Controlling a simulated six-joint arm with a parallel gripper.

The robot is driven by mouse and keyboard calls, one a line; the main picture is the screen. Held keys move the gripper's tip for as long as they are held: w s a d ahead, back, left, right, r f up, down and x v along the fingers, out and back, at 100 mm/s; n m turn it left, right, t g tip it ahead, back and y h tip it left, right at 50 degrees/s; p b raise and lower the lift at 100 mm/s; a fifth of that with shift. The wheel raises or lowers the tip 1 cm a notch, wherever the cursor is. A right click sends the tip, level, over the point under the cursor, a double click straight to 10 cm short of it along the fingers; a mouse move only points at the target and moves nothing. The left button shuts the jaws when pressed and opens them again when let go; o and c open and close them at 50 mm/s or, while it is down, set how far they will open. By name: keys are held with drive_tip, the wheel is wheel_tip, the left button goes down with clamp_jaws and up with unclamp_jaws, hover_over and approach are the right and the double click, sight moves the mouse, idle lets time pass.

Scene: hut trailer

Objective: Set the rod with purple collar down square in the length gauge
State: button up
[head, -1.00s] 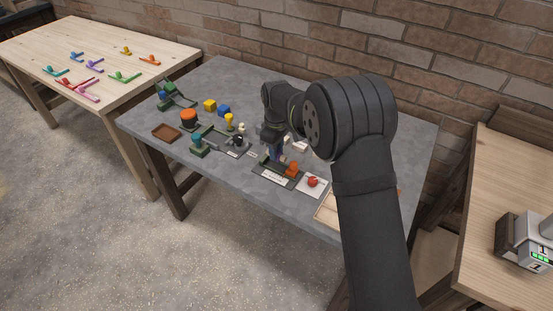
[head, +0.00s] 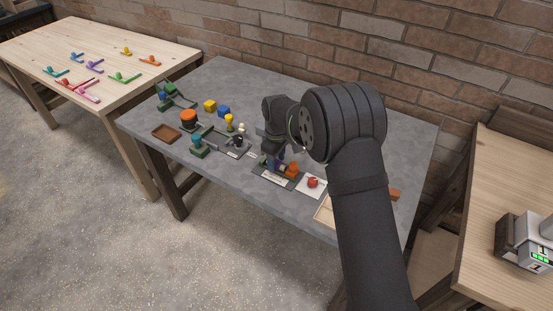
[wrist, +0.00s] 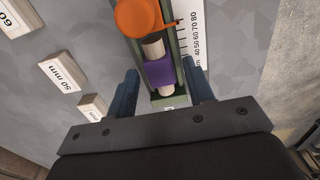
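The rod with the purple collar (wrist: 160,72) lies lengthwise in the green channel of the length gauge (wrist: 168,101) in the wrist view. Its pale ends show on both sides of the collar. An orange round knob (wrist: 138,17) sits at the rod's far end, and a green end piece is at the near end. My gripper (wrist: 162,88) is open, with one dark blue finger on each side of the channel and gaps between fingers and rod. In the head view, my gripper is low over the gauge (head: 274,181), and the rod is hard to make out there.
Wooden blocks marked 50 mm (wrist: 59,75) and 60 (wrist: 14,17) lie left of the gauge in the wrist view. A white card with a red item (head: 312,182) lies right of the gauge. A brown tray (head: 166,133) and several fixtures stand to the left on the grey table.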

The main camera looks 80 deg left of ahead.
wheel_tip(320, 180, up, 12)
drive_tip(key=shift+r, duration=0.2)
idle(0.4)
drive_tip(key=shift+f, duration=0.15)
hover_over(276, 162)
drive_tip(key=shift+f, duration=4.2)
drive_tip(key=shift+f, duration=0.1)
